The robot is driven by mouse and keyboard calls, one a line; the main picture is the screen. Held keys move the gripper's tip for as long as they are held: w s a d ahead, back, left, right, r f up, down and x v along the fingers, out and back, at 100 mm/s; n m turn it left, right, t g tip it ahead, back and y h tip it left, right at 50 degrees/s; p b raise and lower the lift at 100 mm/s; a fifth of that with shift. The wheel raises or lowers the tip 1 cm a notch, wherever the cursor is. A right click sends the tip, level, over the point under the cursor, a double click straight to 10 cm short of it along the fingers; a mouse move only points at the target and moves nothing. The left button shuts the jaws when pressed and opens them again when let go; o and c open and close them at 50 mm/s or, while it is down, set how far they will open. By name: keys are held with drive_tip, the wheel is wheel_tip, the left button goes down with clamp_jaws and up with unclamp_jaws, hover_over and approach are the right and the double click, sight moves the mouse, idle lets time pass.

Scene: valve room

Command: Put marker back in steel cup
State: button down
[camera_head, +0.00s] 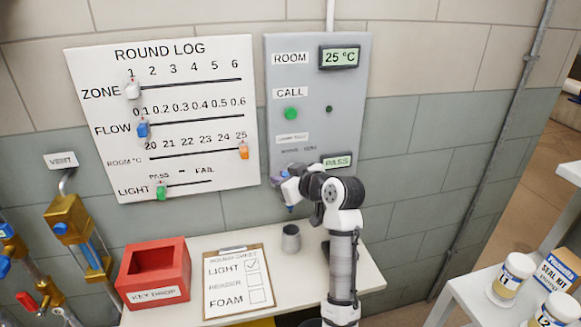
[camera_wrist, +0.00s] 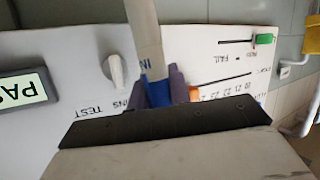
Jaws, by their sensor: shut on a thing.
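The steel cup (camera_head: 291,239) stands upright on the white table, just right of the clipboard. My gripper (camera_head: 283,176) is in front of the grey panel, above the cup and apart from it. In the wrist view my gripper's purple fingers (camera_wrist: 157,88) are shut on the marker, which has a pale barrel (camera_wrist: 145,40) and a blue part (camera_wrist: 158,93) between the fingers. Most of the marker is hidden there. The inside of the cup cannot be made out. The cup is not in the wrist view.
The clipboard (camera_head: 212,293) and red key drop box (camera_head: 155,275) stand on the table (camera_head: 340,268) left of the cup. The grey panel (camera_head: 345,115) and round log board (camera_head: 200,95) are on the wall behind. A shelf with jars (camera_head: 512,275) is at right.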

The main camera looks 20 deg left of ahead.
wheel_tip(320, 180, down, 10)
drive_tip(key=b, duration=0.7)
drive_tip(key=shift+w+f, duration=0.15)
drive_tip(key=shift+f, duration=0.05)
idle(0.4)
idle(0.4)
drive_tip(key=c, duration=1.2)
unclamp_jaws()
drive_tip(key=b+v, duration=0.3)
drive_tip(key=v, duration=1.1)
drive_tip(key=shift+a+f, duration=0.1)
